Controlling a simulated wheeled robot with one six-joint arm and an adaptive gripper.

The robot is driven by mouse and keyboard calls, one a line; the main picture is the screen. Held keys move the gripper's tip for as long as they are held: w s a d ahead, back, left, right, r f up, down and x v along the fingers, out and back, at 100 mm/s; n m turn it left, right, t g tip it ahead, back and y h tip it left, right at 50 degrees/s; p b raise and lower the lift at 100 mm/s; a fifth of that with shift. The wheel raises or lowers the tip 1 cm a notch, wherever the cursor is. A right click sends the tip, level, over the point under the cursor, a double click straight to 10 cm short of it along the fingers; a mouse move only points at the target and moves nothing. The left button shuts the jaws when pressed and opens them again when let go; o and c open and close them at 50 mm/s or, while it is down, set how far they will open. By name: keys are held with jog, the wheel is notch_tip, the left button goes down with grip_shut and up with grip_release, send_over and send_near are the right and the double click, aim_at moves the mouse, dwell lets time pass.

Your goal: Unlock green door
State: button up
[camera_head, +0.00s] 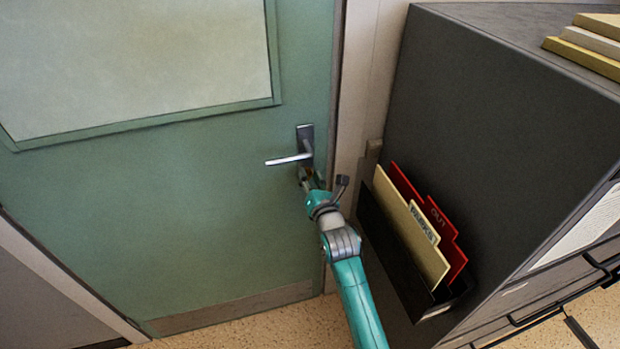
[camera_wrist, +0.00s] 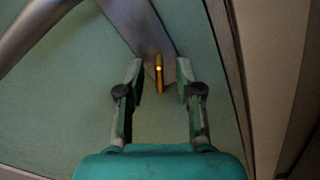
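The green door (camera_head: 180,215) is shut in its frame and has a pale panel in its upper part. A silver lever handle (camera_head: 287,159) sits on a metal plate near its right edge; the lever also shows at the upper left of the wrist view (camera_wrist: 30,28). A narrow brass piece (camera_wrist: 159,74) stands upright at the plate's lower end; I cannot tell if it is a key or a thumb-turn. My gripper (camera_wrist: 160,78) is open, one finger on each side of the brass piece, with gaps visible. In the head view my gripper (camera_head: 308,178) is just below the lever.
A dark cabinet (camera_head: 480,110) stands close to the right of the door. A black file holder (camera_head: 398,255) with red and cream folders is on its side, near my arm. Books (camera_head: 590,45) lie on the cabinet top. The floor (camera_head: 285,325) before the door looks clear.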

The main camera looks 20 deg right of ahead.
jog(key=s, duration=0.8)
dwell(0.4)
jog(key=s+f+m+g, duration=0.1)
jog(key=s+f+m, duration=0.35)
jog(key=s, duration=0.45)
jog(key=s+f+m, duration=0.3)
jog(key=s+m, duration=0.2)
jog(key=s, duration=0.3)
jog(key=s+f+m+g, duration=0.1)
jog(key=s+f+m, duration=0.3)
jog(key=s, duration=0.5)
jog(key=s+r+m, duration=0.3)
jog(key=s+m, duration=0.5)
jog(key=s, duration=0.4)
jog(key=s+r+m+g, duration=0.1)
jog(key=s+r+m, duration=0.3)
jog(key=s+m, duration=0.5)
jog(key=s, duration=0.2)
jog(key=shift+s, duration=0.35)
